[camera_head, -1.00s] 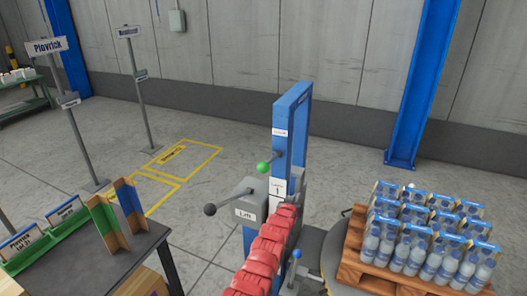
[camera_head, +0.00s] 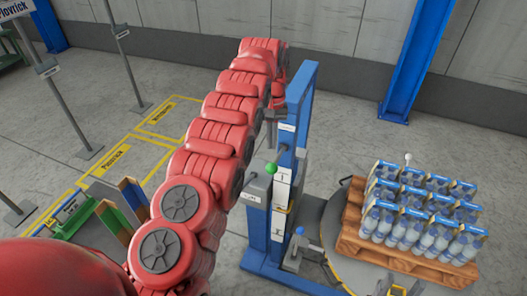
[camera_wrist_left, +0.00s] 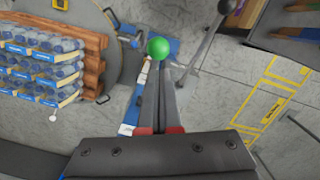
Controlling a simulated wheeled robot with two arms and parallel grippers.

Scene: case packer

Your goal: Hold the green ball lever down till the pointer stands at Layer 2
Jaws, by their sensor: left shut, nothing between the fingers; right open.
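The green ball lever (camera_head: 271,168) sticks out from the front of the blue post (camera_head: 300,130). White label plates (camera_head: 282,187) run down the post below the ball; their text and the pointer's reading are too small to make out. My left arm reaches across from the lower left, and its gripper (camera_head: 277,114) is beside the post, above the green ball and partly hidden. In the left wrist view the shut, empty fingers (camera_wrist_left: 160,68) point at the green ball (camera_wrist_left: 158,48), just short of it in the picture; contact cannot be told. My right gripper is not in view.
A wooden pallet (camera_head: 405,255) of bottle packs (camera_head: 420,215) stands on a round turntable (camera_head: 335,225) at right.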

